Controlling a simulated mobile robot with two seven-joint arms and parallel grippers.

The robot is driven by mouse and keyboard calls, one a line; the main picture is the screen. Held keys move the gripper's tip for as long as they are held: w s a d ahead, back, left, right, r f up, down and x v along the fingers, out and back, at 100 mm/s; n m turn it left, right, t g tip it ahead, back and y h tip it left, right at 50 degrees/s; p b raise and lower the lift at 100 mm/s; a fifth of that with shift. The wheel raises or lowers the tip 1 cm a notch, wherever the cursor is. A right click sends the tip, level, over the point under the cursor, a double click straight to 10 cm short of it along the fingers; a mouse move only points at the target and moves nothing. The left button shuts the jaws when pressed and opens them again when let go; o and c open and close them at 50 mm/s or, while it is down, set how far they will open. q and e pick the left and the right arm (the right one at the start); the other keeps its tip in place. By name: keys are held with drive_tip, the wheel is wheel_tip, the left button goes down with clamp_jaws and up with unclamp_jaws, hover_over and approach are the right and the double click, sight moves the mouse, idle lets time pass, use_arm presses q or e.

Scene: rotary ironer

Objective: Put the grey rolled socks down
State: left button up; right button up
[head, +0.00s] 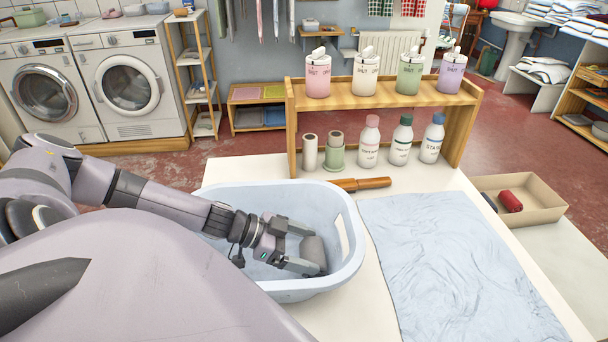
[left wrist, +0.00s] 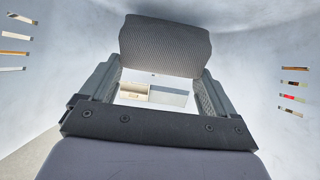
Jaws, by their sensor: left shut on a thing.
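The grey rolled socks (head: 313,252) are between the fingertips of my left gripper (head: 302,246), inside the light blue basket (head: 350,268). In the left wrist view the grey rolled socks (left wrist: 166,46) span the two fingers of my left gripper (left wrist: 160,75), which is shut on them. The socks are inside the rim, near the right end of the basket. I cannot tell whether they touch the basket floor. My right gripper is not in view.
A light blue cloth (head: 455,265) lies on the white table right of the basket. A wooden shelf (head: 385,95) with pump and capped bottles stands behind, and a wooden-handled tool (head: 362,184) lies before it. A beige tray (head: 540,205) at the right holds a red roll (head: 510,201).

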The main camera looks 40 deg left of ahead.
use_arm(q)
drive_tip(key=shift+f, duration=0.2)
drive_tip(key=shift+f, duration=0.15)
drive_tip(key=o, duration=0.8)
drive_tip(key=shift+c, duration=0.2)
drive_tip(key=shift+s+a+r, duration=0.1)
drive_tip(key=shift+r, duration=0.15)
drive_tip(key=v, duration=0.7)
drive_tip(key=shift+r, duration=0.15)
